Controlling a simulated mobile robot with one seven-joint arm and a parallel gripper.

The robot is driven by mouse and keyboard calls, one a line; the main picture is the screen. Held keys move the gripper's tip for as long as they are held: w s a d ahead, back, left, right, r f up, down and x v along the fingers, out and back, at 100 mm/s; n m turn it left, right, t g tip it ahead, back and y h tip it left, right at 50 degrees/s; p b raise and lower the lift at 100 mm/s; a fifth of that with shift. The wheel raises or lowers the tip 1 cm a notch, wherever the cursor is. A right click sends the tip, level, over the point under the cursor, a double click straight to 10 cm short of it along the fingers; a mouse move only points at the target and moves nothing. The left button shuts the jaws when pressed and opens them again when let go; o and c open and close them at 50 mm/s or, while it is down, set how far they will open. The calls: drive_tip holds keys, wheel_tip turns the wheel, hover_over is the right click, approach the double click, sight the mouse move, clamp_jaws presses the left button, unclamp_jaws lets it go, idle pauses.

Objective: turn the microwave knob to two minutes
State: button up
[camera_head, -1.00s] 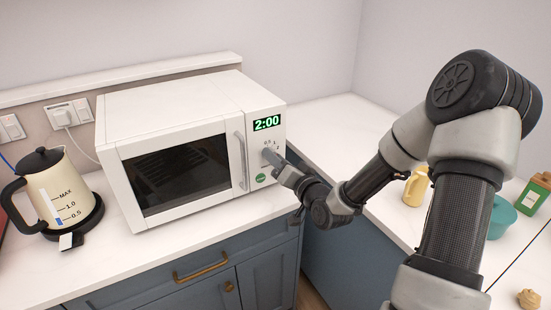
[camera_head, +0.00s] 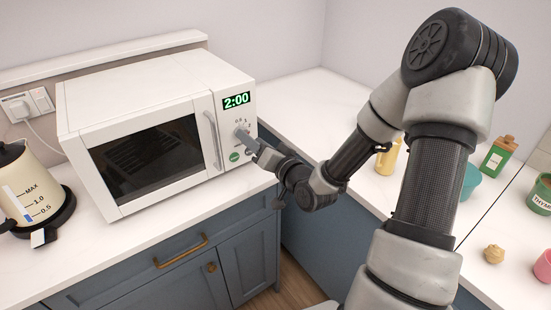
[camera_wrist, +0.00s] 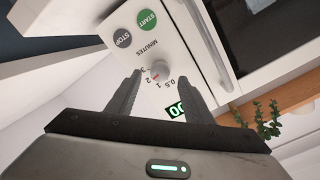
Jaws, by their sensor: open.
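The white microwave (camera_head: 150,80) stands on the counter with its door shut. Its green display (camera_head: 236,101) reads 2:00. My gripper (camera_wrist: 160,80) is open, with one finger on each side of the knob and visible space between.
Green START (camera_wrist: 147,20) and grey STOP (camera_wrist: 122,37) buttons sit near the knob. The door handle (camera_head: 213,140) is just left of the panel. A kettle (camera_head: 25,185) stands on the left. A yellow bottle (camera_head: 388,157) and a green bottle (camera_head: 498,156) stand on the right counter.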

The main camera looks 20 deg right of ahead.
drive_tip(key=f+p+v, duration=0.1)
drive_tip(key=p+v, duration=0.9)
drive_tip(key=v, duration=0.4)
drive_tip(key=shift+s+r, duration=0.15)
drive_tip(key=shift+r, duration=0.3)
